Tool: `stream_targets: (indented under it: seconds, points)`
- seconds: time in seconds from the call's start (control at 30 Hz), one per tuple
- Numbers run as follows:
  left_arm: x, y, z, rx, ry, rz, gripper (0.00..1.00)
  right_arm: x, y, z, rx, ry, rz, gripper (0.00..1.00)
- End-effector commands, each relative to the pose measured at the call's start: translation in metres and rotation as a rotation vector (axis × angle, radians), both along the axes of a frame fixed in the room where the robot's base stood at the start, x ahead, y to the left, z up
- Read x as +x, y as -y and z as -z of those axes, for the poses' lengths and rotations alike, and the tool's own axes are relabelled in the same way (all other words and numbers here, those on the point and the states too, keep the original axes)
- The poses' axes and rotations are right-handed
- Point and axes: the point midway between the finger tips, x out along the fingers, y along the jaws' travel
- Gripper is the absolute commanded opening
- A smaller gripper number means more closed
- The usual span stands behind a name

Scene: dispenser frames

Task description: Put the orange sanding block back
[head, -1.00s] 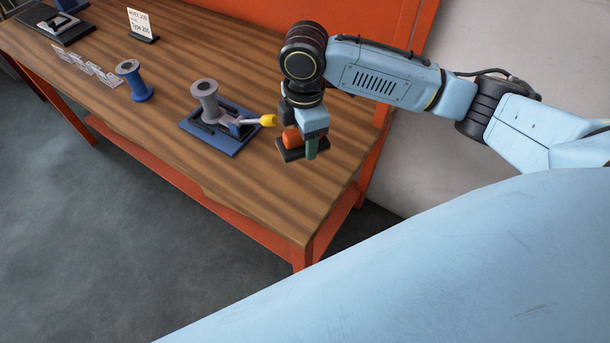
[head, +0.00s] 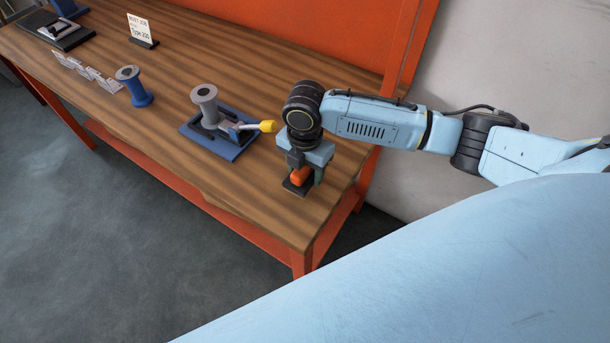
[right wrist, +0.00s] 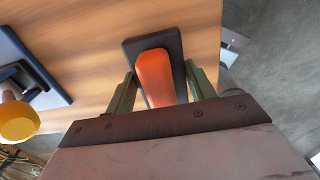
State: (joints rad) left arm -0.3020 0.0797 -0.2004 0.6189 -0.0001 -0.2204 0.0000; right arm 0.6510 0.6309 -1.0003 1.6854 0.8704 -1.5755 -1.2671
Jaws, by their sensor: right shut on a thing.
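The orange sanding block (head: 298,178) has an orange grip on a dark flat base. It is over the near right end of the wooden workbench (head: 262,200). My right gripper (head: 305,174) points down and is shut on the block. In the right wrist view the block (right wrist: 155,75) lies between the two greenish fingers (right wrist: 160,88), one on each side of the orange grip. The base is close to the bench top; I cannot tell whether it touches. My left gripper is not in view.
Left of the block, a blue base plate (head: 228,151) carries a grey spool (head: 205,100) and a yellow-tipped lever (head: 267,126). A blue spool (head: 137,88), clear holders (head: 85,72) and a sign (head: 140,28) stand farther left. The bench's front edge is close to the block.

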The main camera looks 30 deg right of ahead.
Motion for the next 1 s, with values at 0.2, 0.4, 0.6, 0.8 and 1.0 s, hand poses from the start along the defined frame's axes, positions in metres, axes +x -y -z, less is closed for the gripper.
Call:
stream_targets:
  seconds: [0.2, 0.4, 0.6, 0.8, 1.0]
  points:
    - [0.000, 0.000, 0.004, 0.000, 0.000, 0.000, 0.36, 0.000, 0.000, 0.029, 0.001, -0.001, 0.001, 0.33]
    - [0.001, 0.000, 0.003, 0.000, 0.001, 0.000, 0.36, 0.000, 0.000, 0.028, 0.001, 0.001, 0.000, 0.33]
    - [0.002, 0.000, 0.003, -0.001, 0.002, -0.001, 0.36, 0.000, 0.000, 0.032, -0.001, -0.001, 0.001, 0.59]
    - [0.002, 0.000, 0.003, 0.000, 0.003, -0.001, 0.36, 0.000, 0.000, 0.031, -0.001, -0.001, 0.001, 0.76]
    - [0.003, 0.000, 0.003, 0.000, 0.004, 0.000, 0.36, 0.000, 0.000, 0.031, 0.000, 0.000, 0.001, 0.76]
